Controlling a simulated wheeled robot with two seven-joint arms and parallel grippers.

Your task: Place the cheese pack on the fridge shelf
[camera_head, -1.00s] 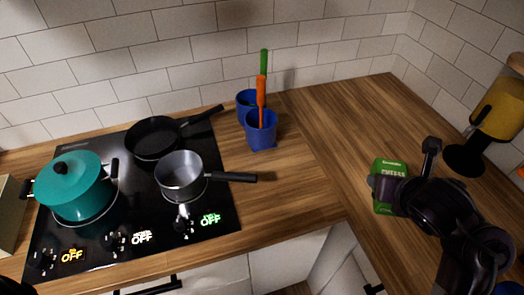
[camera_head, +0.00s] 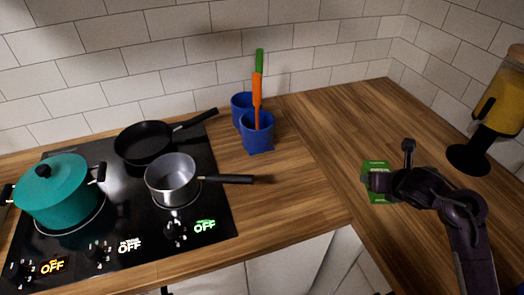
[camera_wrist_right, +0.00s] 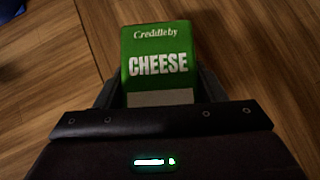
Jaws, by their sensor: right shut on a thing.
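The cheese pack (camera_head: 376,168) is a green pack on or just above the wooden counter at the right; I cannot tell if it touches the wood. In the right wrist view the pack (camera_wrist_right: 158,50) shows its white "CHEESE" lettering. My right gripper (camera_head: 383,181) is shut on the pack, with a finger at each side of it (camera_wrist_right: 158,92). The gripper hides the middle of the pack in the head view. My left gripper and the fridge shelf are not in view.
A yellow-filled dispenser (camera_head: 500,105) stands at the back right. Two blue cups (camera_head: 257,137) with utensils stand near the wall. A cooktop (camera_head: 215,200) holds a teal pot (camera_head: 62,195), a black pan (camera_head: 143,142) and a grey saucepan (camera_head: 170,178). The counter between is clear.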

